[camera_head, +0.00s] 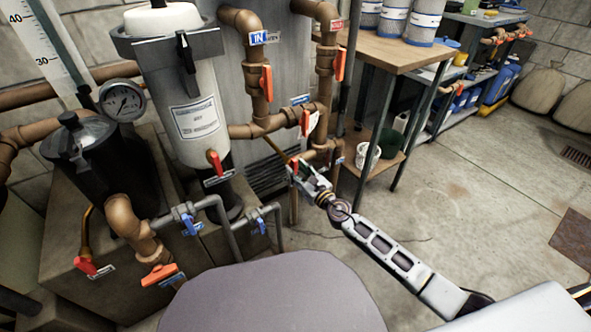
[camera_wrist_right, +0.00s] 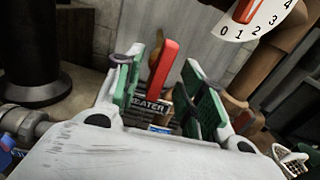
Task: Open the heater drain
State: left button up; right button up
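The heater drain valve has a red lever handle (camera_wrist_right: 163,70) that stands between my right gripper's fingers in the right wrist view. A dark label reading "HEATER" (camera_wrist_right: 150,105) sits just below it, partly cut off by my gripper. My right gripper (camera_wrist_right: 166,85) is open, with one green-padded finger on each side of the handle and a gap showing on both sides. In the head view my right gripper (camera_head: 299,172) is low at the heater pipes, and a bit of the red handle (camera_head: 294,165) shows by its fingertips. My left gripper is not in view.
Copper pipes (camera_head: 268,126) with other red levers rise just above my right gripper. A white filter (camera_head: 195,100) and blue-handled valves (camera_head: 190,224) stand to the left. A wooden table (camera_head: 385,48) with buckets is behind.

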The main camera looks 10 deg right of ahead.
jog(key=v, duration=0.7)
jog(key=shift+b, duration=0.45)
jog(key=shift+r, duration=0.1)
dwell(1.3)
